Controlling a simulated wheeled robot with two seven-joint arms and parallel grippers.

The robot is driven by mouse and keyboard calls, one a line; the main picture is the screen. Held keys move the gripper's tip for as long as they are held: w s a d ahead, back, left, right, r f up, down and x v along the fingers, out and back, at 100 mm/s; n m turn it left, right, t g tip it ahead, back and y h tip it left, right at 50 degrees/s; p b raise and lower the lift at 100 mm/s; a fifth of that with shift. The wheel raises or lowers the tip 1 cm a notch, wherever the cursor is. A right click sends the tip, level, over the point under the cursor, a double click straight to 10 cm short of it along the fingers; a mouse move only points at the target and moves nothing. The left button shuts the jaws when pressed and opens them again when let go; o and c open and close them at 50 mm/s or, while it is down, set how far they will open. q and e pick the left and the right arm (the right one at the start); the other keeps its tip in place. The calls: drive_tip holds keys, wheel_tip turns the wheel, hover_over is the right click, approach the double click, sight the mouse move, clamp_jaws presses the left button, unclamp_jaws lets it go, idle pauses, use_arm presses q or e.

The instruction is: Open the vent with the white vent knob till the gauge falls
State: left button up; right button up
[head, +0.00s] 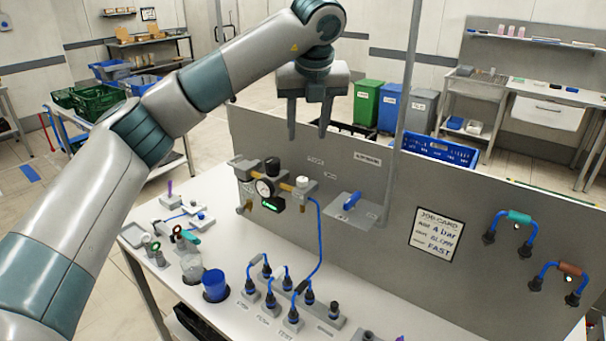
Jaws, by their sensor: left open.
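The white vent knob (302,180) sits at the right end of a brass pipe assembly on the grey back panel. The round gauge (264,188) is on the same assembly, to the left of the knob; its needle is too small to read. A dark knob (272,166) stands above the gauge, and a small green-lit display (271,205) is below it. My left gripper (308,131) is open and empty, fingers pointing down, above the assembly and apart from the knob. My right gripper is not in view.
A blue hose (320,240) runs from beside the knob down to hose fittings on the white bench. A grey plate with a blue handle (351,201) is to the right. A blue cup (214,284) stands front left. The job card (437,234) hangs on the panel.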

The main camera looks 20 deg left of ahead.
sight(302, 179)
use_arm(q)
drive_tip(key=p+x, duration=0.7)
drive_tip(key=x, duration=0.8)
drive_tip(key=shift+a, duration=0.15)
drive_tip(key=shift+p+x, duration=0.35)
drive_tip(key=shift+x, duration=0.45)
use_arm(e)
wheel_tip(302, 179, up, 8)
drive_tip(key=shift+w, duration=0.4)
